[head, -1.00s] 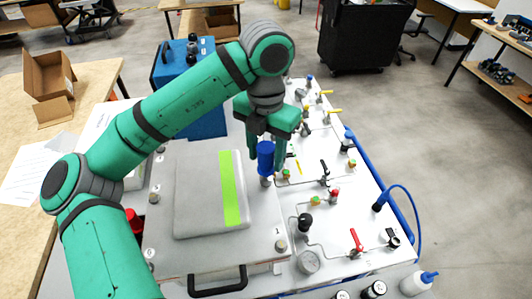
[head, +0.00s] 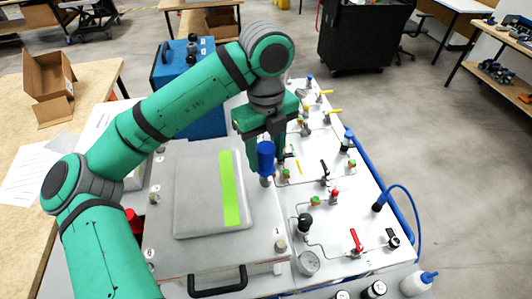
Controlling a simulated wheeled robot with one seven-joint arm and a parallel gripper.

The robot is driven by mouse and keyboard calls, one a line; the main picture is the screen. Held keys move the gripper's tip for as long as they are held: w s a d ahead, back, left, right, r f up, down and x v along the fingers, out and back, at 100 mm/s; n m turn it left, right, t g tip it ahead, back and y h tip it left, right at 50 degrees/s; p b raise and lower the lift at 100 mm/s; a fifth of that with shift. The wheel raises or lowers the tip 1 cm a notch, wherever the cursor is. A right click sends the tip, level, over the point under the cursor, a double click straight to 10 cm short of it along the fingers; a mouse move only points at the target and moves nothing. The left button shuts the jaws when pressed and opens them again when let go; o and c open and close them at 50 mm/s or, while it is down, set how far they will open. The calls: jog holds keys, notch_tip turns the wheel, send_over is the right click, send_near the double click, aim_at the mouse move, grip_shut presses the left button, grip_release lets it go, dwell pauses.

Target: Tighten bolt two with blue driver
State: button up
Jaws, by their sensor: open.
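The blue driver (head: 266,158) stands upright at the right edge of the grey lidded plate (head: 262,220). Its lower end is over a bolt position, above the bolt beside the label 1 in the picture. The bolt under it is hidden, and I cannot read a number there. My gripper (head: 267,150) is directly above and around the driver's handle, fingers pointing down on either side of it. The jaws are open, and whether a finger touches the handle cannot be told.
A bolt (head: 281,246) sits at the plate's front right corner. A black handle (head: 217,281) is at the front. The white panel (head: 330,230) to the right carries valves, a gauge (head: 308,262) and tubing. A blue box (head: 190,75) stands behind.

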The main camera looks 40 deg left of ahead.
jog(key=n, duration=0.5)
grip_shut()
grip_release()
jog(key=shift+m, duration=0.5)
jog(key=shift+c, duration=0.5)
grip_shut()
jog(key=shift+r, duration=3)
